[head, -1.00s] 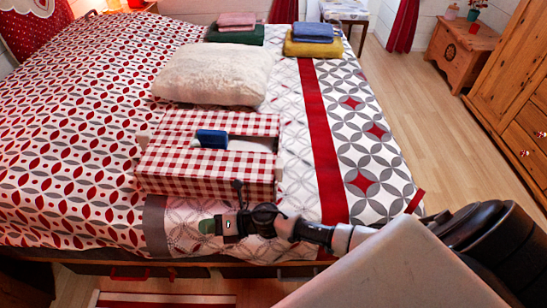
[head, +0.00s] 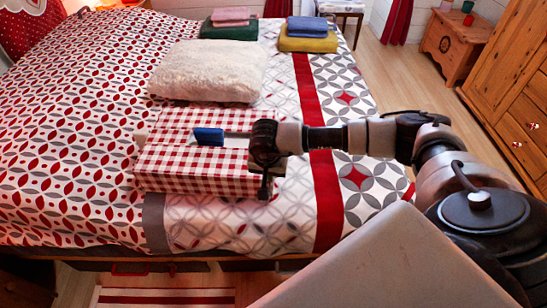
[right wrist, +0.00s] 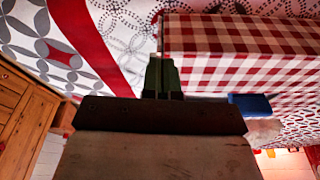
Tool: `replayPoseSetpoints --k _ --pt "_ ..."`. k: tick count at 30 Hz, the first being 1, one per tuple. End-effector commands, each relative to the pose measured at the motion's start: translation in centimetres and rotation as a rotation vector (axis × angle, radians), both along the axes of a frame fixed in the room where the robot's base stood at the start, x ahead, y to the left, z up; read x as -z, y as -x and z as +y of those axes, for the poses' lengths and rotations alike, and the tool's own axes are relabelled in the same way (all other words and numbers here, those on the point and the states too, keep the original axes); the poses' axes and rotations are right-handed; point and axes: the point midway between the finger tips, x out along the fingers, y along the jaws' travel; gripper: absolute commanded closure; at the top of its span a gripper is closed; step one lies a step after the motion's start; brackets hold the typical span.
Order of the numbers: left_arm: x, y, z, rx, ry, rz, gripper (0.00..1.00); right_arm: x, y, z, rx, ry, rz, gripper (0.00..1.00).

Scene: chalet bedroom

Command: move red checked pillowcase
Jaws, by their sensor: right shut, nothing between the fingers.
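The red checked pillowcase (head: 195,175) lies flat near the front edge of the bed, with a gap between its front and back parts. A blue thing (head: 208,137) lies at that gap. My right gripper (head: 265,160) is over the pillowcase's right end, and its fingertips are hidden in the head view. In the right wrist view, the shut, empty fingers (right wrist: 162,75) stand at the edge of the checked cloth (right wrist: 240,50); whether they touch it, I cannot tell. The blue thing also shows there (right wrist: 250,105). My left gripper is not in view.
A cream fluffy pillow (head: 208,70) lies just behind the pillowcase. Folded towels in pink (head: 231,14), green, blue (head: 307,26) and yellow lie farther back. The bed (head: 70,150) is clear left of the pillowcase. A wooden wardrobe (head: 515,70) stands at the right.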

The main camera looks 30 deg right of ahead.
Motion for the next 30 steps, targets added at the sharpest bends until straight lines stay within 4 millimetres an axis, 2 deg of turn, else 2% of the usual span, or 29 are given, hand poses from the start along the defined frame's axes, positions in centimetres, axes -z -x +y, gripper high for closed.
replayPoseSetpoints --k 3,10,12,14,30 --pt "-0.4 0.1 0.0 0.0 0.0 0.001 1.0 -0.1 -2.0 -1.9 0.005 -0.001 -0.001 1.0" --pt "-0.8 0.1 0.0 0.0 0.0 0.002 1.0 -0.1 -4.7 -4.6 0.003 -0.003 0.0 1.0" --pt "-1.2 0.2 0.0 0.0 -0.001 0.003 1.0 1.0 -4.4 -4.3 0.0 -0.005 0.004 1.0" --pt "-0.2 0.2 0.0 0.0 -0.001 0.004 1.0 1.6 -4.5 -4.3 -0.001 -0.005 0.001 1.0" --pt "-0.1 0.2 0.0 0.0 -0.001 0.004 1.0 2.0 -3.9 -4.0 0.0 -0.003 0.009 1.0"
